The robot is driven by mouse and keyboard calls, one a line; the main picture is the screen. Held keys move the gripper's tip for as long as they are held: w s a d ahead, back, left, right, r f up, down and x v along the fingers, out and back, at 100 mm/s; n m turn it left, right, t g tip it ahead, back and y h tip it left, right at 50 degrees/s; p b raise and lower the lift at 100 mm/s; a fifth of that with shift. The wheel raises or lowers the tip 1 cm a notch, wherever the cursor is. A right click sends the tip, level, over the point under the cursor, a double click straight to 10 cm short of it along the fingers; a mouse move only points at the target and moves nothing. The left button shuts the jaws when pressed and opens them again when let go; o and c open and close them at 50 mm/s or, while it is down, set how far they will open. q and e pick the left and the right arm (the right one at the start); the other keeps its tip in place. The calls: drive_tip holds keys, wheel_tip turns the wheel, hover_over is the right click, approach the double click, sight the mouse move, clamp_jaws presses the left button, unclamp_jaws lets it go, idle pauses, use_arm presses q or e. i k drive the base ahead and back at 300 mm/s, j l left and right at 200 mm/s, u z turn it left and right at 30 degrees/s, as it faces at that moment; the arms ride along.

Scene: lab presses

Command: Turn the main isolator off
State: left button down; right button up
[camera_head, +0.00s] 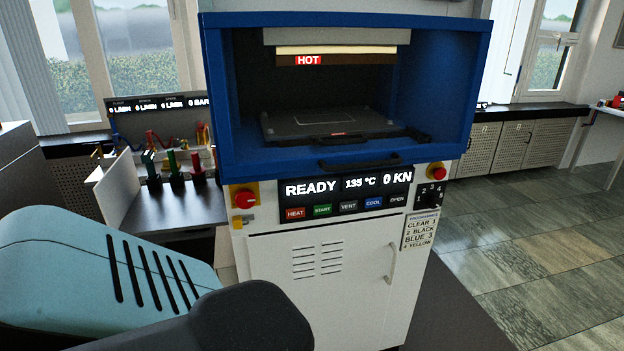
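A red rotary knob on a yellow plate (245,198), which looks like the main isolator, sits at the left end of the press's front panel. Its exact position is too small to read. The press (340,160) has a blue frame above a white cabinet. Its display (348,187) is lit and reads READY, 135 °C and 0 KN. A second red button on yellow (436,172) is at the panel's right end. A teal and dark arm part of mine fills the lower left, in front of the cabinet's lower left. Neither gripper shows.
The press chamber is open, with a HOT label (308,60) above a dark platen (330,123). A side bench (180,207) with coloured valves stands left of the press. Buttons run below the display, with a numbered selector (429,195) at right. Tiled floor (530,240) at right is clear.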

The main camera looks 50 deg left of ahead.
sight(244, 198)
drive_tip(key=u, duration=2.15)
drive_tip(key=z, duration=1.55)
drive_tip(key=k+j, duration=0.2)
drive_tip(key=j, duration=0.2)
drive_tip(key=k+j, duration=0.2)
drive_tip(key=j, duration=0.15)
